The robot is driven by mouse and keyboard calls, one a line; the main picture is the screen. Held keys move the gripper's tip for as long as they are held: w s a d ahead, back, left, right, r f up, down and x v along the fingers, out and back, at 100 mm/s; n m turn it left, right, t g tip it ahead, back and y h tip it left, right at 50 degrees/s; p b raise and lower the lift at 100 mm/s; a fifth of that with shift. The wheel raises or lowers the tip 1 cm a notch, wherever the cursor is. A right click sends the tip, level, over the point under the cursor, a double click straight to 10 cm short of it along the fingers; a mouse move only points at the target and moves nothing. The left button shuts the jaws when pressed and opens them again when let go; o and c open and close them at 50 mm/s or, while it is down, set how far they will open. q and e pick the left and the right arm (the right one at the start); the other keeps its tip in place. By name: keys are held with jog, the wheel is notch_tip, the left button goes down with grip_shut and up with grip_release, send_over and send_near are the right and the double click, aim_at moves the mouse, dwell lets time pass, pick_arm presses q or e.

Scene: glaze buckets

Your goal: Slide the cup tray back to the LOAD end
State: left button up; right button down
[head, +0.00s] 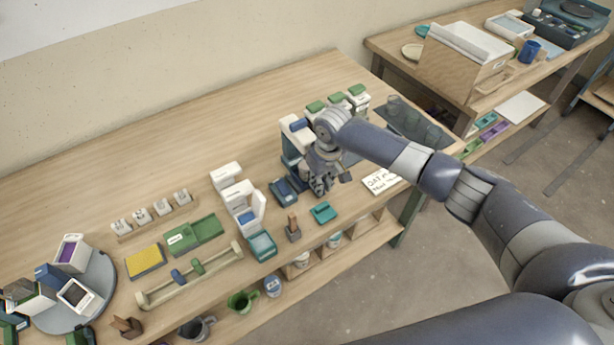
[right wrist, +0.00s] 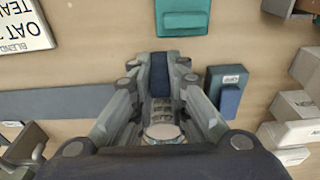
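My right gripper (head: 322,188) points down over the right part of the workbench, in front of a white and dark blue machine (head: 293,135). In the right wrist view its fingertips (right wrist: 165,68) are a little apart, with a dark blue piece (right wrist: 160,74) between them. I cannot tell if they grip it. A dark flat strip (right wrist: 62,103) runs left from the gripper along the bench. I cannot clearly pick out the cup tray or the LOAD end; the gripper and forearm hide part of this spot. My left gripper is not in view.
A teal tray (head: 323,212) lies just in front of the gripper. A sign card (head: 381,181) lies to the right. Green-topped white containers (head: 357,98) stand behind. The bench's back left is clear.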

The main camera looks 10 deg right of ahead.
jog(key=shift+w+d, duration=0.3)
jog(key=shift+d, duration=0.6)
jog(key=shift+w+d, duration=0.3)
jog(key=shift+d, duration=0.55)
jog(key=shift+w+d, duration=0.3)
jog(key=shift+d, duration=0.6)
jog(key=shift+w+d+b, duration=0.3)
jog(key=shift+d, duration=0.55)
jog(key=shift+w+d+b, duration=0.25)
jog(key=shift+w+d, duration=0.1)
jog(key=shift+d, duration=0.5)
jog(key=shift+w+d+b, duration=0.3)
jog(key=shift+d, duration=0.7)
